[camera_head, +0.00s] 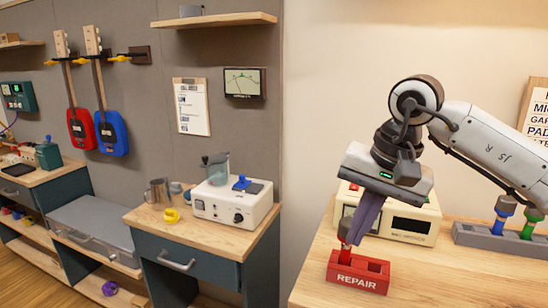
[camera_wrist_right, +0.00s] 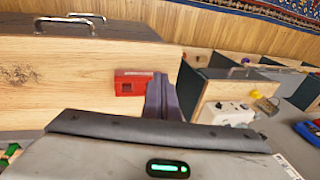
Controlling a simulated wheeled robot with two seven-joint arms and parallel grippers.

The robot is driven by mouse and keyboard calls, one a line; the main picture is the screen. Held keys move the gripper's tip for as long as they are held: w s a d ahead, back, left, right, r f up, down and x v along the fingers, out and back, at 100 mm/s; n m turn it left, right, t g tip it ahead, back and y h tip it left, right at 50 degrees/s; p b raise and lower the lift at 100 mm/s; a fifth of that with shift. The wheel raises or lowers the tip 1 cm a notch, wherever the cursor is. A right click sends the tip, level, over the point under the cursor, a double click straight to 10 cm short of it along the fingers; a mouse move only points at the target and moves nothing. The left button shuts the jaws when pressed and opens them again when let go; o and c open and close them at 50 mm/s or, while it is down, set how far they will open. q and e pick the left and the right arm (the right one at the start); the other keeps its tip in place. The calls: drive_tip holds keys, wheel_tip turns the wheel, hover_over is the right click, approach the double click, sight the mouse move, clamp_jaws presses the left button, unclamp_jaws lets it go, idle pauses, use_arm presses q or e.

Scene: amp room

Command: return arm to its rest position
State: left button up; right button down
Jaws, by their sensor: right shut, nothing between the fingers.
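My right arm (camera_head: 485,140) comes in from the right above the workbench. My right gripper (camera_head: 355,238) points down with its purple fingers together and nothing between them. In the wrist view the fingers (camera_wrist_right: 160,92) also show closed. The red REPAIR block (camera_head: 358,279) stands on the bench just below the fingertips. The red block shows left of the fingers in the wrist view (camera_wrist_right: 131,84). My left gripper is not in view.
A cream box with a dark display (camera_head: 410,226) sits behind the gripper. A grey rack (camera_head: 490,236) with blue and green pieces stands at the right. Left across a gap is a cabinet (camera_head: 190,255) with a white device (camera_head: 232,204). Bare wood lies right of the red block.

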drive_tip(key=s+a+f+m+g+y, duration=0.1)
drive_tip(key=s+a+f+g+y, duration=0.2)
drive_tip(key=a, duration=0.4)
drive_tip(key=s+a+f+m+g+y, duration=0.1)
drive_tip(key=s+a+f+m+y, duration=0.15)
drive_tip(key=s+a+y, duration=0.4)
drive_tip(key=s+a+r+m+t+y, duration=0.1)
drive_tip(key=s+a+r+m+y, duration=0.15)
drive_tip(key=a+m+y, duration=0.7)
drive_tip(key=w+d+f+m+t+h, duration=0.45)
drive_tip(key=d+f+m+t, duration=0.35)
drive_tip(key=m, duration=1)
drive_tip(key=w+d+f+m+t+h, duration=0.3)
drive_tip(key=d+f+m+t+h, duration=0.5)
drive_tip(key=m, duration=1)
drive_tip(key=s+d+f+m+g+h, duration=0.1)
drive_tip(key=s+d+f+m+h, duration=0.1)
drive_tip(key=s+f+m, duration=0.4)
drive_tip(key=s+d+f+m+h, duration=0.2)
drive_tip(key=d+f+m, duration=0.15)
drive_tip(key=f, duration=0.55)
drive_tip(key=s+d+f+m+g+h, duration=0.1)
drive_tip(key=s+d+f+m+g, duration=0.1)
drive_tip(key=s+f, duration=0.3)
drive_tip(key=s+d+f+m+g+h, duration=0.1)
drive_tip(key=s+f+m+g, duration=0.2)
drive_tip(key=s+f+m, duration=0.2)
drive_tip(key=s, duration=0.3)
drive_tip(key=shift+d+f, duration=0.35)
drive_tip(key=shift+d, duration=0.05)
